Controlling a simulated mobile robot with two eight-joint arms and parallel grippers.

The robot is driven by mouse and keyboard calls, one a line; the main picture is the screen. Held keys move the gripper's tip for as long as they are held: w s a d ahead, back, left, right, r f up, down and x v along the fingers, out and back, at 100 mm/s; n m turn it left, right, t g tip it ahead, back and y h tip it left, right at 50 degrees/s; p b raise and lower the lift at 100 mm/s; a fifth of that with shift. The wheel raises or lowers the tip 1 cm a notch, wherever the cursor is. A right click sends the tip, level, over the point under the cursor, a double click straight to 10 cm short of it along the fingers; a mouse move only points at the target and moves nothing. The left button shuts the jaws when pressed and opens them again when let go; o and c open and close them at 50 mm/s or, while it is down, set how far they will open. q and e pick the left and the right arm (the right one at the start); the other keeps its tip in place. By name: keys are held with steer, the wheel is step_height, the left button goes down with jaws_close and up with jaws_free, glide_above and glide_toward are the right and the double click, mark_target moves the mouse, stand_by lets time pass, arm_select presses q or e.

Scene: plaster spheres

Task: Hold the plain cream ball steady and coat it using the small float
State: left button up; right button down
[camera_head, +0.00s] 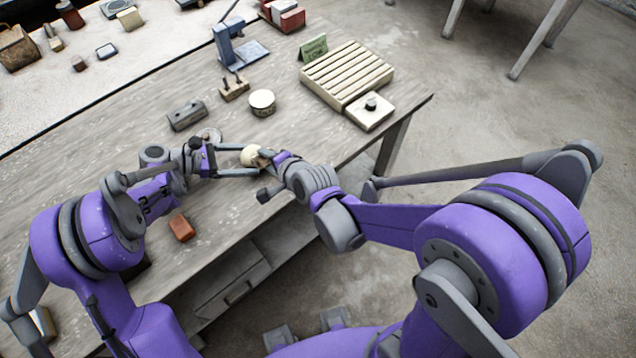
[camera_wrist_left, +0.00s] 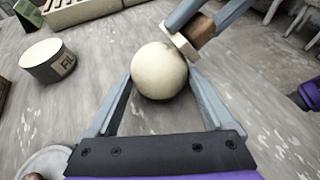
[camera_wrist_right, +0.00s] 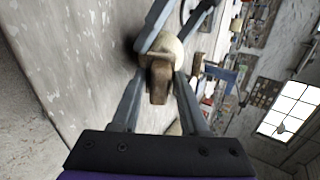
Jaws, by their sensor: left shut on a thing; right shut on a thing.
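The plain cream ball (camera_wrist_left: 159,70) sits between the fingertips of my left gripper (camera_wrist_left: 158,82), which is shut on it just above the bench. The ball (camera_head: 249,155) also shows near the middle of the head view. My right gripper (camera_wrist_right: 158,85) is shut on the small float (camera_wrist_right: 159,80), which has a brown wooden grip. In the left wrist view the float (camera_wrist_left: 199,31) has its pale face at the ball's upper right side, touching or nearly touching it. In the right wrist view the float partly hides the ball (camera_wrist_right: 170,46).
A round labelled tin (camera_wrist_left: 48,60) stands beyond the ball. A reddish-brown block (camera_head: 181,227) lies near the front edge.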

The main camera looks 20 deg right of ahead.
mark_target(252, 163)
steer(key=shift+s+a, duration=0.25)
steer(key=shift+a, duration=0.45)
steer(key=shift+s+a, duration=0.25)
steer(key=shift+a, duration=0.45)
steer(key=shift+r, duration=0.1)
steer(key=shift+s+d+r, duration=0.15)
steer(key=shift+d+r, duration=0.05)
steer(key=shift+d, duration=0.3)
steer(key=shift+s+d+r, duration=0.1)
steer(key=shift+d+r, duration=0.05)
steer(key=shift+d, duration=0.35)
steer(key=shift+w+a+f, duration=0.2)
steer(key=shift+w+f, duration=0.2)
steer(key=shift+w, duration=0.15)
steer(key=shift+w+d, duration=0.3)
steer(key=shift+d, duration=0.5)
stand_by(0.7)
